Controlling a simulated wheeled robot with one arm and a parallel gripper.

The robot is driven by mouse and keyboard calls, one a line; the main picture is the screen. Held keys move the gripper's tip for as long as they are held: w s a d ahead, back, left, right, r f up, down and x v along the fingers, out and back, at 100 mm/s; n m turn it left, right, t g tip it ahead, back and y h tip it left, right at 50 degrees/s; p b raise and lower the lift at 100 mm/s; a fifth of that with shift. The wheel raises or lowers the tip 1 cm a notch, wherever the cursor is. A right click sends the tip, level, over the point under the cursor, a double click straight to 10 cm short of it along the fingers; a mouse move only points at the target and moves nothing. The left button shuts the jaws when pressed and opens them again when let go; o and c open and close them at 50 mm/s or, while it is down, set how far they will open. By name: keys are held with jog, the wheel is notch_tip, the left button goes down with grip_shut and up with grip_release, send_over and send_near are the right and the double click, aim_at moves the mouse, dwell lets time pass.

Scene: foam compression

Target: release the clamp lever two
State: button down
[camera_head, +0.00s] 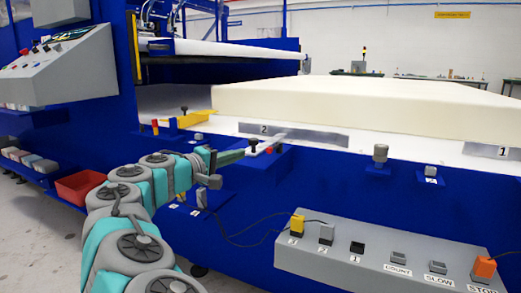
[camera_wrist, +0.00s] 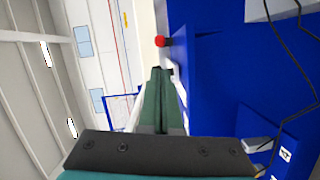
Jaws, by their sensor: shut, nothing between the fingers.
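Clamp two sits on the blue machine front under the plate marked 2 (camera_head: 308,136). It shows a black knob (camera_head: 254,142), a pale metal bar (camera_head: 274,139) and a small red tip. In the wrist view a red ball (camera_wrist: 160,41) lies just beyond my fingertips, beside a blue bracket (camera_wrist: 181,48). My gripper (camera_head: 242,152) is shut and empty, its green fingers pointing right at the clamp's left side. It also shows in the wrist view (camera_wrist: 160,70), fingers together. I cannot tell whether the fingertips touch the clamp.
A cream foam block (camera_head: 350,103) lies on the white bed behind. A grey button box (camera_head: 380,257) with cables stands at front right. Another post (camera_head: 380,153) and the plate marked 1 (camera_head: 487,150) are further right. A red bin (camera_head: 79,187) and a control console (camera_head: 62,68) are left.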

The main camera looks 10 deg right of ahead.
aim_at(261, 159)
jog(key=x, duration=1)
dwell(0.3)
